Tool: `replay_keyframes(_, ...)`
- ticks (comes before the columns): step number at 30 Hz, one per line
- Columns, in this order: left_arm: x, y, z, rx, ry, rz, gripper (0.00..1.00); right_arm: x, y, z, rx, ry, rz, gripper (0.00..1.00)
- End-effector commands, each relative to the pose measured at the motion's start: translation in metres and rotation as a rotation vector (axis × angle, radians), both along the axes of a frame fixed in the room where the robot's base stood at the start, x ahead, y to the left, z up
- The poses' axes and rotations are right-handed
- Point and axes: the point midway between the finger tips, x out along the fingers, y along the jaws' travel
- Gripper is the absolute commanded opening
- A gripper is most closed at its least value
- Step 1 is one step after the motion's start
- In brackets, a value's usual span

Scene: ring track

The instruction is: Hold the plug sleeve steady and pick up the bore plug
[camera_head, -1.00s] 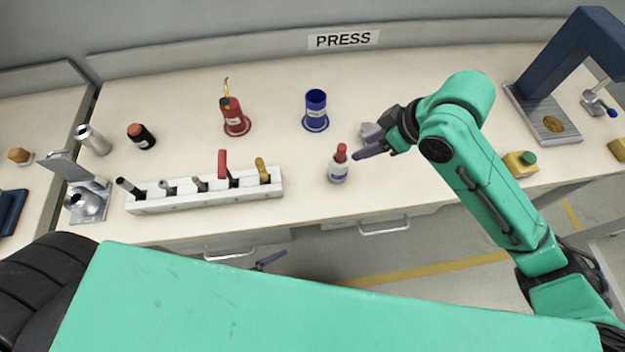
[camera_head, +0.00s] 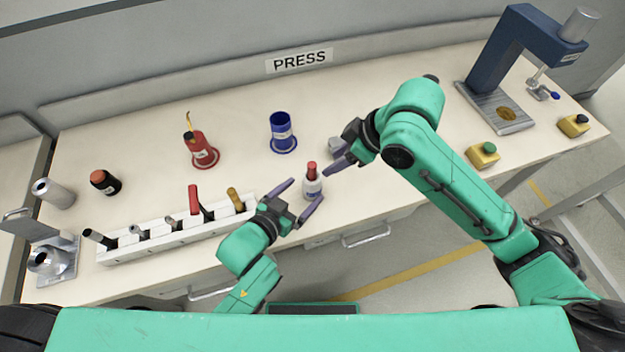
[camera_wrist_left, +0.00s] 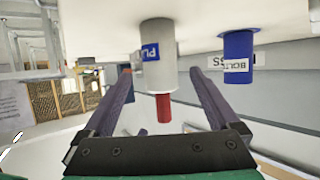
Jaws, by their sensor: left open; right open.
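The plug sleeve (camera_head: 313,190) is a small pale cylinder with a blue label, upright near the table's front edge. The red bore plug (camera_head: 311,168) sticks out of its top. In the left wrist view the picture is upside down, and the sleeve (camera_wrist_left: 158,70) and red plug (camera_wrist_left: 163,108) appear between the fingers. My left gripper (camera_head: 306,189) is open, its fingertips on either side of the sleeve, with no clear contact. My right gripper (camera_head: 336,161) is open and empty, just right of and behind the plug; its far finger is hard to make out.
A white rack (camera_head: 170,237) with several tools stands left of my left gripper. A blue press (camera_head: 496,60) and yellow button boxes (camera_head: 483,155) are at the right.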

Motion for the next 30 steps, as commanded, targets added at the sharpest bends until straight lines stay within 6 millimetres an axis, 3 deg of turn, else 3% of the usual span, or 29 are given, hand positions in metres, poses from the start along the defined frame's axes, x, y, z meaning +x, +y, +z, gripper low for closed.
replay_keyframes(3, 0.025, -0.016, -0.01, 0.0, -0.005, 0.0, 0.94, 0.0, 0.0, 0.0, 0.0, 0.0, 0.0, 0.5)
replay_keyframes(9, 0.056, -0.037, -0.027, 0.0, -0.002, 0.001, 0.94, 0.0, 0.0, 0.0, 0.0, 0.0, 0.0, 0.5)
replay_keyframes(20, 0.067, -0.044, -0.033, 0.002, -0.001, -0.001, 0.94, 0.0, 0.0, 0.0, 0.0, 0.0, 0.0, 0.5)
replay_keyframes(21, 0.067, -0.044, -0.033, 0.002, -0.001, -0.001, 0.91, 0.0, 0.0, 0.0, 0.0, 0.0, 0.0, 0.5)
replay_keyframes(28, 0.067, -0.044, -0.033, 0.002, -0.002, -0.001, 0.04, 0.0, 0.0, 0.0, 0.0, 0.0, 0.0, 0.5)
replay_keyframes(29, 0.067, -0.044, -0.033, 0.002, -0.002, -0.001, 0.04, 0.0, 0.0, 0.0, 0.0, 0.0, 0.0, 0.43)
replay_keyframes(30, 0.067, -0.044, -0.033, 0.002, -0.002, -0.001, 0.04, 0.0, 0.0, 0.0, 0.0, 0.003, -0.003, 0.43)
